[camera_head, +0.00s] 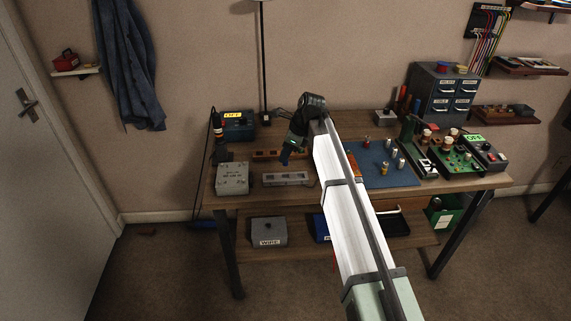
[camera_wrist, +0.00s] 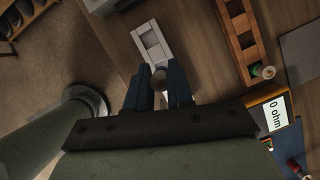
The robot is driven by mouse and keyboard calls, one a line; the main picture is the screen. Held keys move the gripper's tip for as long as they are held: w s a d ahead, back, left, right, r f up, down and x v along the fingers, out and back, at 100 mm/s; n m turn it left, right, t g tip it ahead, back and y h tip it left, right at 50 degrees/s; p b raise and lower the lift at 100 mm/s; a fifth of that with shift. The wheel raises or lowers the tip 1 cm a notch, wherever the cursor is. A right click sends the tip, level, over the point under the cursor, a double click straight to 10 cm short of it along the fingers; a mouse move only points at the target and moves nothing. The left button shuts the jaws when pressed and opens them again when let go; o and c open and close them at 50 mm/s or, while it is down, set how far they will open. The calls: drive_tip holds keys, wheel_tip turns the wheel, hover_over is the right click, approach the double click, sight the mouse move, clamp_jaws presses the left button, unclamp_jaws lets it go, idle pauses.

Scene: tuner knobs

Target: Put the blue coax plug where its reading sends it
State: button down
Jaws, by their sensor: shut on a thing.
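My gripper (camera_head: 285,160) hangs over the left-middle part of the workbench, pointing down. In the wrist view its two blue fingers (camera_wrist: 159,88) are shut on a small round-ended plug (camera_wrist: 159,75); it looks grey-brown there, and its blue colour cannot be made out. A light grey block with square recesses (camera_wrist: 152,42) lies below and just beyond the fingertips; it also shows in the head view (camera_head: 272,179). A yellow-orange meter (camera_wrist: 277,112) reads "0 ohm" in the wrist view. A wooden rack with recesses (camera_wrist: 236,35) holds a small pale-topped piece near the meter.
A blue mat (camera_head: 372,177) with several small plugs lies right of my arm. Green circuit boards (camera_head: 455,160) and an "OFF" box (camera_head: 484,152) stand farther right. A grey box (camera_head: 232,178) stands at the left front. A lamp pole (camera_head: 263,60) rises behind.

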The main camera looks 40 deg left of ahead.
drive_tip(key=w+a+r+m+t, duration=0.15)
drive_tip(key=w+a, duration=0.45)
drive_tip(key=w, duration=0.7)
drive_tip(key=w+a+r+m, duration=0.25)
drive_tip(key=w+a, duration=0.25)
drive_tip(key=w, duration=0.8)
drive_tip(key=shift+y, duration=0.3)
drive_tip(key=shift+s+a+f, duration=0.1)
drive_tip(key=shift+s+f, duration=0.05)
drive_tip(key=shift+f, duration=2.6)
drive_tip(key=shift+s+a+f, duration=0.1)
drive_tip(key=shift+f, duration=2.65)
drive_tip(key=shift+f, duration=0.15)
drive_tip(key=c, duration=1)
unclamp_jaws()
drive_tip(key=v, duration=1.2)
